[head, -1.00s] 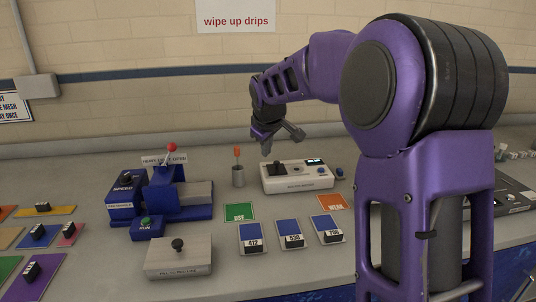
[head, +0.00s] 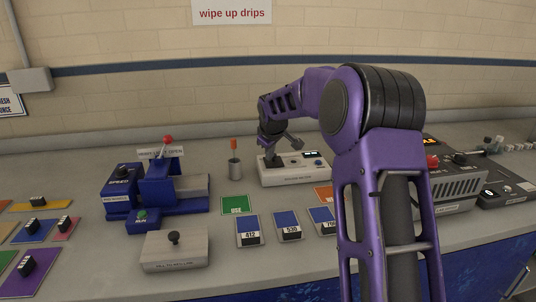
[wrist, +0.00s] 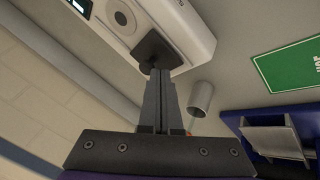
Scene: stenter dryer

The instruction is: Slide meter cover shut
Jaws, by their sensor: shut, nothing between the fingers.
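The white meter (head: 291,178) stands on the bench near its back, with a small dark display at its right. In the wrist view the meter (wrist: 197,36) is at the top, with a round grey fitting (wrist: 121,18) on its face. A dark square piece, seemingly the cover (wrist: 152,45), lies at the near end of that face. My gripper (wrist: 158,72) is shut and empty, its fingertips at this dark piece; I cannot tell whether they touch. In the head view my gripper (head: 270,153) is low over the meter's left end and partly hides it.
A metal cup (head: 235,168) with an orange-handled tool stands just left of the meter. A blue machine (head: 160,192) with a red-knobbed lever is farther left. Several blue cards and a green card (head: 236,204) lie in front. A grey device (head: 455,190) stands right, behind my arm.

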